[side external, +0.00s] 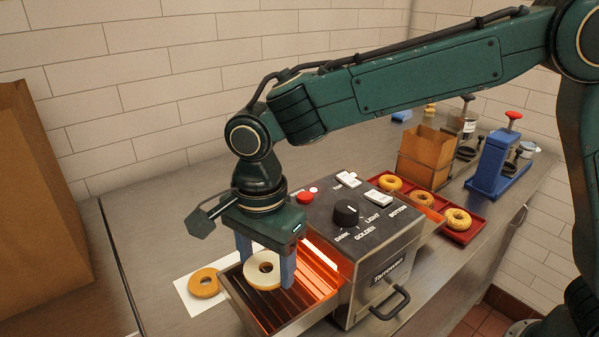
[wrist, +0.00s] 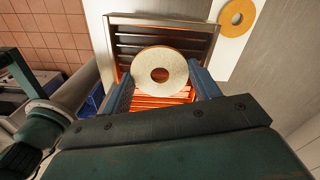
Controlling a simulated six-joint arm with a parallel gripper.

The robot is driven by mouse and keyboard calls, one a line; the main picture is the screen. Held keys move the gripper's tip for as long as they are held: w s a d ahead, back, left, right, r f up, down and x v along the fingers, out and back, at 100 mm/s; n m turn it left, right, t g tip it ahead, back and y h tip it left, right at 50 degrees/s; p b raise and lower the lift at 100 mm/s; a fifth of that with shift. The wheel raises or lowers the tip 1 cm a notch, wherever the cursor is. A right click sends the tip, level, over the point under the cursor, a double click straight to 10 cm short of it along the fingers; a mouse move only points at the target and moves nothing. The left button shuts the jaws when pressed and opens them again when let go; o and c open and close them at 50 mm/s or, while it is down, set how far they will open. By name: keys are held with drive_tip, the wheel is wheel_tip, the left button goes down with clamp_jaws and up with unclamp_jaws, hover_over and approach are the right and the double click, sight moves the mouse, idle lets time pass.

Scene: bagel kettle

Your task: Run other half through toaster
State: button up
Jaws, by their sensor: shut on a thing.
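A pale, cut bagel half (side external: 262,270) is between the two blue fingers of my gripper (side external: 266,266), over the toaster's slatted front tray. In the wrist view the half (wrist: 159,74) shows its cut face, with the fingers of my gripper (wrist: 163,90) at its two sides. My gripper is shut on it. Whether the half touches the slats I cannot tell. The toaster (side external: 375,255) glows orange inside. The other bagel half (side external: 204,283), golden brown, lies on a white sheet (side external: 186,290) left of the tray; it also shows in the wrist view (wrist: 238,17).
The toaster has a dark knob (side external: 345,213), a red button (side external: 305,197) and a front handle (side external: 392,304). A red tray (side external: 473,232) with several bagels, a brown box (side external: 426,157) and a blue press (side external: 492,165) stand behind. A large paper bag (side external: 40,200) is at left.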

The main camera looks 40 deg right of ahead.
sight(269, 291)
drive_tip(key=shift+f, duration=1.7)
drive_tip(key=o, duration=1.3)
drive_tip(key=shift+r, duration=0.15)
drive_tip(key=shift+r, duration=3.4)
